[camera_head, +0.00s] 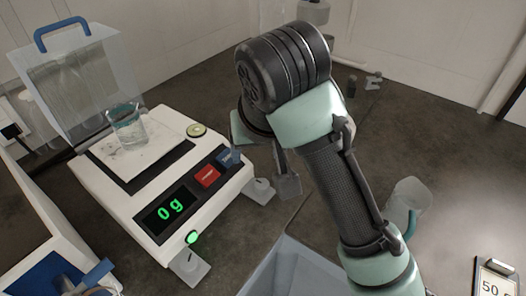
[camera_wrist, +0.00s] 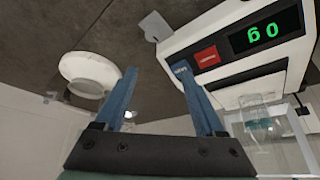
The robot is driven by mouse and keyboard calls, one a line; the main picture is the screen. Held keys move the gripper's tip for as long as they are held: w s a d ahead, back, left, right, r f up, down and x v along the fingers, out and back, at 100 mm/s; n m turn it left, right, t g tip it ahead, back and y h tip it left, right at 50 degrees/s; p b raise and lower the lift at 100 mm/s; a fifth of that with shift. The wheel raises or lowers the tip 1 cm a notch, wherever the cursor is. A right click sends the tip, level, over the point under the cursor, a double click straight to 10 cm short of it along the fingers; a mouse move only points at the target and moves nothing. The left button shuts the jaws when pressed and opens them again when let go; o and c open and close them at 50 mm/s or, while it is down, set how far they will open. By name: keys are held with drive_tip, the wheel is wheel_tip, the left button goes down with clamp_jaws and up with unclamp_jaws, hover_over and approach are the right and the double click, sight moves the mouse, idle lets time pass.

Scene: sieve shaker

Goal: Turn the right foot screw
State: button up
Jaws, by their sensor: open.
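The white balance (camera_head: 232,184) stands on the dark bench with a green "0 g" display. The right foot screw (camera_head: 262,188) is a pale grey piece sticking out at its right front corner. It also shows in the wrist view (camera_wrist: 153,27), beyond my fingertips. The left foot screw (camera_head: 189,266) sticks out at the near corner. A round bubble level (camera_head: 196,130) is on the balance top; its bubble is too small to read. My gripper (camera_wrist: 157,73) is open with blue fingers apart and nothing between them. It hangs near the right foot screw, not visibly touching it.
A glass beaker (camera_head: 128,125) stands on the balance pan. A clear cover with a blue handle (camera_head: 62,35) is behind it. A light grey tray (camera_head: 290,268) lies in front, and a pale jug (camera_head: 408,200) stands right of my arm. A "50" card (camera_head: 497,284) is at lower right.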

sight(262, 184)
drive_tip(key=shift+g+h, duration=0.3)
drive_tip(key=shift+g, duration=0.2)
drive_tip(key=b+x, duration=0.1)
drive_tip(key=x, duration=0.3)
drive_tip(key=b+x, duration=0.1)
drive_tip(key=x, duration=0.3)
drive_tip(key=s+d+b+x, duration=0.1)
drive_tip(key=x, duration=0.4)
drive_tip(key=shift+d+f, duration=0.15)
drive_tip(key=shift+f, duration=0.15)
clamp_jaws()
